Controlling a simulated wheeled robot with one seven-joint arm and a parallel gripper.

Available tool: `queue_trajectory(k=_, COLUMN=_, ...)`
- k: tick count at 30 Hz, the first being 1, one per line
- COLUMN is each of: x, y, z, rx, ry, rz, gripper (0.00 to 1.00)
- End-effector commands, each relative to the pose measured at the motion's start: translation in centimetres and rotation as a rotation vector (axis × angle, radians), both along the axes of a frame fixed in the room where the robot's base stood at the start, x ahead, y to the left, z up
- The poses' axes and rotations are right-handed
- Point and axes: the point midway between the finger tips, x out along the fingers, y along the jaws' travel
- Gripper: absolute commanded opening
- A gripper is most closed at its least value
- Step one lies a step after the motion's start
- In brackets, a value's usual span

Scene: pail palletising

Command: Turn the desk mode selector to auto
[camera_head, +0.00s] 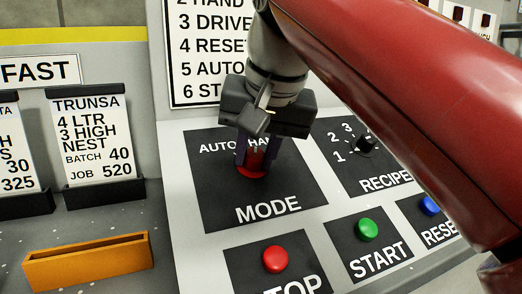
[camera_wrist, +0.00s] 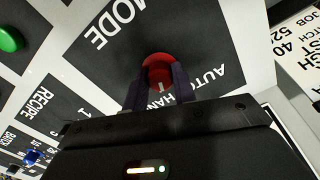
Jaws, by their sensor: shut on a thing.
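The mode selector (camera_head: 251,172) is a red knob on a black plate (camera_head: 268,209) lettered MODE, with AUTO at the upper left and a partly covered HAND to its right. My gripper (camera_head: 254,158) comes down on it from above, with its two fingers on either side of the knob and shut on it. In the wrist view the red knob (camera_wrist: 157,70) sits between the fingertips (camera_wrist: 158,88), with a short pale mark on its face near the AUTO and HAND lettering. Which word the mark points to I cannot tell.
Right of it is the recipe knob (camera_head: 366,144). Below are a red stop button (camera_head: 275,259), a green start button (camera_head: 367,230) and a blue reset button (camera_head: 430,206). An orange holder (camera_head: 88,262) and a job card (camera_head: 95,140) are at the left.

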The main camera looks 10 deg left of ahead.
Motion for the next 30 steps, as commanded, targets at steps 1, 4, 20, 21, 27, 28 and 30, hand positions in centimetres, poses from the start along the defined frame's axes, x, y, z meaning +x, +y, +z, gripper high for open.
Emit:
queue_trajectory(k=1, x=0.04, y=-0.03, z=0.01, rx=-0.017, ry=-0.010, rz=0.034, gripper=0.04)
queue_trajectory(k=4, x=0.03, y=-0.02, z=0.01, rx=-0.057, ry=-0.035, rz=0.116, gripper=0.04)
queue_trajectory(k=20, x=0.01, y=0.00, z=0.00, rx=-0.270, ry=-0.165, rz=0.549, gripper=0.04)
queue_trajectory(k=21, x=0.01, y=0.00, z=0.01, rx=-0.284, ry=-0.174, rz=0.578, gripper=0.04)
queue_trajectory(k=27, x=0.00, y=0.01, z=0.02, rx=-0.348, ry=-0.215, rz=0.708, gripper=0.04)
queue_trajectory(k=28, x=0.00, y=0.01, z=0.02, rx=-0.356, ry=-0.219, rz=0.724, gripper=0.04)
queue_trajectory(k=30, x=0.00, y=0.01, z=0.02, rx=-0.374, ry=-0.230, rz=0.758, gripper=0.04)
